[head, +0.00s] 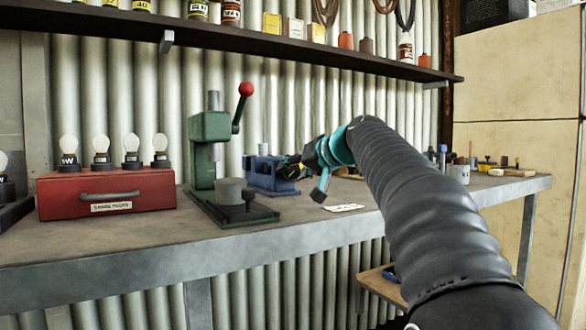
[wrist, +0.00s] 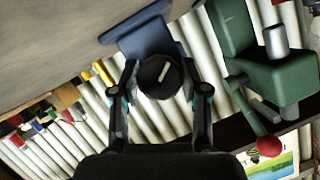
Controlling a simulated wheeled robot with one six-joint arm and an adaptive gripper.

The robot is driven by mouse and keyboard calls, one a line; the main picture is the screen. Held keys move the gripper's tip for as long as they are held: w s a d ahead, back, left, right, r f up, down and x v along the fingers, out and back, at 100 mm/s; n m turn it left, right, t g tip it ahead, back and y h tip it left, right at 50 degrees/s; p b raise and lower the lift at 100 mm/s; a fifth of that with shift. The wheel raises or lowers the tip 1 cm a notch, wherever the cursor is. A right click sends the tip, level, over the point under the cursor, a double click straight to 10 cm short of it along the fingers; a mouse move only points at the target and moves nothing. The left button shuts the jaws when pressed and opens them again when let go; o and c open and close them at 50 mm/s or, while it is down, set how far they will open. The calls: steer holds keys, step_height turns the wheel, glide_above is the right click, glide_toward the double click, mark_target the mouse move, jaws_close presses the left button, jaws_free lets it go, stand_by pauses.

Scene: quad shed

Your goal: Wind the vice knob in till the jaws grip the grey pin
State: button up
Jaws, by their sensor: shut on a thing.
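The blue vice (head: 262,174) stands on the bench, just right of the green press. It also shows in the wrist view (wrist: 143,38), behind its knob. The round black vice knob (wrist: 155,84) faces the wrist camera, with a pale line across its face. My gripper (wrist: 160,78) has one finger on each side of the knob and is shut on it. In the head view my gripper (head: 300,165) reaches the vice from the right and covers the knob's end.
The green press (head: 208,140) with a red-balled lever stands close left of the vice. A red case (head: 107,195) with several bulbs is further left. A white paper (head: 343,208) lies in front of my gripper. Small tools and a grey cup (head: 458,173) stand at right.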

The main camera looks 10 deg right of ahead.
steer(key=shift+m, duration=0.3)
steer(key=o, duration=1.1)
steer(key=shift+o, duration=0.2)
steer(key=v, duration=1.2)
steer(key=shift+d, duration=0.1)
